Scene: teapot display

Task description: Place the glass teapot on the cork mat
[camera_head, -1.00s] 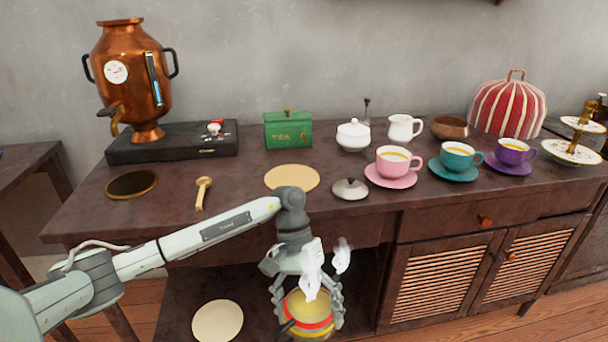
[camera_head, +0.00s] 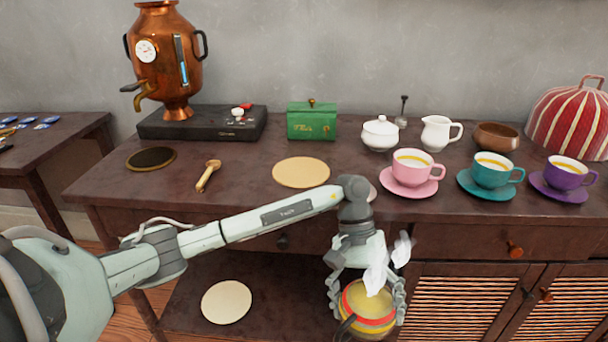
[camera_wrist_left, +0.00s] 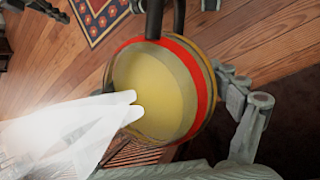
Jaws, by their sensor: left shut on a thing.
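The glass teapot (camera_head: 370,304), with yellowish liquid, a red band and a dark handle, is held by my left gripper (camera_head: 366,296). The gripper's fingers are shut around its sides, in front of the table and below its top. White wisps rise from the open pot. In the left wrist view the teapot (camera_wrist_left: 150,95) fills the middle, with a finger (camera_wrist_left: 249,125) at its side. A round tan cork mat (camera_head: 300,172) lies bare on the tabletop, behind my forearm. A similar pale round mat (camera_head: 226,302) lies on the lower shelf. My right gripper is not in view.
A copper samovar (camera_head: 165,62) on a black box stands back left, near a dark round mat (camera_head: 151,159) and golden scoop (camera_head: 208,176). A green tea box (camera_head: 312,122) stands behind the cork mat. Cups, including a pink one (camera_head: 413,165), stand right. My wrist mostly hides the lid.

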